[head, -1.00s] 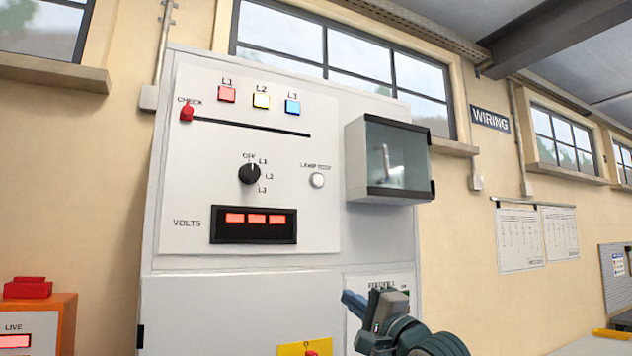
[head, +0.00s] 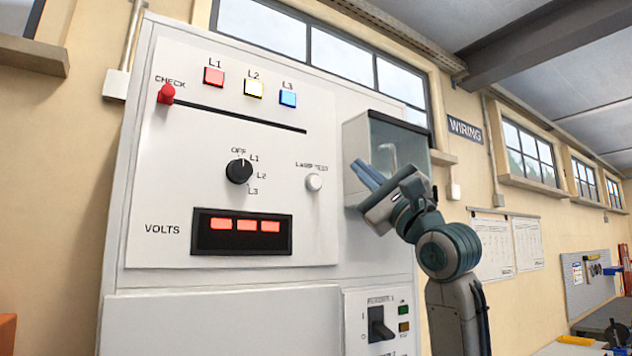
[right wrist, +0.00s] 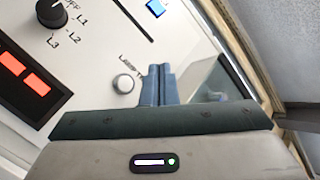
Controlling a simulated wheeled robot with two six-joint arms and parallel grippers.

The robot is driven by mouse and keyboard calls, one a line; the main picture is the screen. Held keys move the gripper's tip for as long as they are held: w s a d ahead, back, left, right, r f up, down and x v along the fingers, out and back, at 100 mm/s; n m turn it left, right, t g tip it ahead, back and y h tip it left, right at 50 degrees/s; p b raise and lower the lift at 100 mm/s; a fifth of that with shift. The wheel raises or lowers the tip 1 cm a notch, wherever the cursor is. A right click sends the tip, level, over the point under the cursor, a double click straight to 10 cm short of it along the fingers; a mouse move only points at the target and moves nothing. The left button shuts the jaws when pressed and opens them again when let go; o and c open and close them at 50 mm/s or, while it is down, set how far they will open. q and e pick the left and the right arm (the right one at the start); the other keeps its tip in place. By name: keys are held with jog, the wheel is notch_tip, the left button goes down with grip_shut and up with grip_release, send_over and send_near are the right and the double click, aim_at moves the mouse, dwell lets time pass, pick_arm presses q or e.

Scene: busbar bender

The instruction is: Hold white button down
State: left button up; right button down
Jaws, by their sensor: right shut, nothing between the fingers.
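The white round button (head: 314,183) sits on the upright white panel (head: 175,125) under the words LAMP TEST. My right gripper (head: 364,172) is to the right of the button in the head view, in front of the clear-fronted box, with its fingers shut and empty. In the right wrist view the button (right wrist: 124,84) lies just left of my blue fingertips (right wrist: 159,70), apart from them. Nothing touches the button. My left gripper is not in view.
A clear-fronted box (head: 408,137) juts out from the panel right of the button. A black rotary knob (head: 239,171), a red slider handle (head: 166,94) and a lit VOLTS display (head: 242,233) are on the panel. A black switch (head: 380,325) sits lower right.

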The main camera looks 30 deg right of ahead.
aim_at(315, 182)
pick_arm(q)
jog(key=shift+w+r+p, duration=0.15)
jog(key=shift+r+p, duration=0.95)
jog(key=shift+p, duration=0.05)
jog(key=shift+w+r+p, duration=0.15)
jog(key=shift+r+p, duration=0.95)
pick_arm(e)
jog(key=shift+w+a+f, duration=0.1)
jog(key=shift+w+a, duration=0.05)
jog(key=shift+w, duration=1.45)
jog(key=shift+w+a, duration=0.2)
jog(key=shift+w, duration=1.4)
jog(key=shift+w+a+f, duration=0.1)
jog(key=shift+w+a, duration=0.05)
jog(key=shift+w, duration=1.45)
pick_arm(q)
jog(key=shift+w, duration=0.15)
pick_arm(e)
jog(key=shift+w+r, duration=0.1)
jog(key=shift+w, duration=0.1)
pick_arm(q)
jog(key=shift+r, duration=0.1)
pick_arm(e)
jog(key=shift+w, duration=0.25)
